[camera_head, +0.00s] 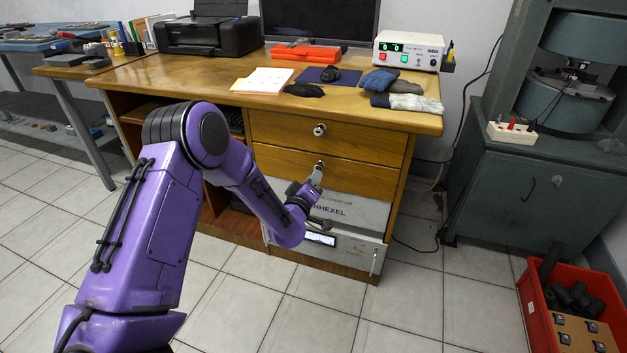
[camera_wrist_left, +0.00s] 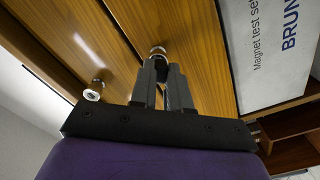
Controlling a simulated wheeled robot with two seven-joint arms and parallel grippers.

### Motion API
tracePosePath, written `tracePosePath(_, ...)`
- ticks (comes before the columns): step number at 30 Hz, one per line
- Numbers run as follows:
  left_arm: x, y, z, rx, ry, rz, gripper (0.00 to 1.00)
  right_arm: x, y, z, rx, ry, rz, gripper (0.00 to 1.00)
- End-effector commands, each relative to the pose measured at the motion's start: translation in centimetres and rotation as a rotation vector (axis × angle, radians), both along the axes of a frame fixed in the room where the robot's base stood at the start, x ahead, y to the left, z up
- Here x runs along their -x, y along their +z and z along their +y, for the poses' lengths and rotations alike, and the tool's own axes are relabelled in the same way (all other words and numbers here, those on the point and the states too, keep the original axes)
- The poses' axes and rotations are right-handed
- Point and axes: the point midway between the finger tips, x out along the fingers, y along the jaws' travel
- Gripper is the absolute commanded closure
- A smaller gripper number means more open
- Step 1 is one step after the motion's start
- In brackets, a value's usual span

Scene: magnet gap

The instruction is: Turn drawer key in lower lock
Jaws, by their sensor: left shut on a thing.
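My left gripper (camera_head: 316,177) is at the front of the lower wooden drawer (camera_head: 361,179), right at its round metal lock (camera_head: 320,163). In the left wrist view the two dark fingers (camera_wrist_left: 163,72) are closed together just in front of the lower lock (camera_wrist_left: 158,50). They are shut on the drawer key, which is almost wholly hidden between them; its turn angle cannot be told. The upper drawer's lock (camera_head: 319,129) is bare, and also shows in the left wrist view (camera_wrist_left: 93,91). Both drawers look closed. My right gripper is not in view.
The desk top (camera_head: 222,75) above carries a printer (camera_head: 208,36), papers, gloves and a control box (camera_head: 408,50). A red crate (camera_head: 538,312) stands at lower right. The tiled floor before the desk is clear.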

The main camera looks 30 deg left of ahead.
Motion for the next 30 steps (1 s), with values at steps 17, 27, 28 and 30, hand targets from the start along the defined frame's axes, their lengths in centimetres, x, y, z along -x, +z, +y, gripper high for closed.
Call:
tracePosePath(17, 0.16, -0.33, 0.44, 0.528, 0.013, -0.125, 1.0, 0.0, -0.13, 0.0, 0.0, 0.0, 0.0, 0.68)
tracePosePath(27, 0.12, -0.23, 0.26, 0.58, 0.008, -0.136, 0.54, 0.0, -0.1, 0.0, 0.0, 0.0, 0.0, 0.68)
tracePosePath(28, 0.11, -0.2, 0.24, 0.58, 0.007, -0.137, 0.54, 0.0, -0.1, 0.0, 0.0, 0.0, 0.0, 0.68)
tracePosePath(30, 0.03, -0.16, 0.12, 0.58, 0.005, -0.137, 0.54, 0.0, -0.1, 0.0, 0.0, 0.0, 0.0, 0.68)
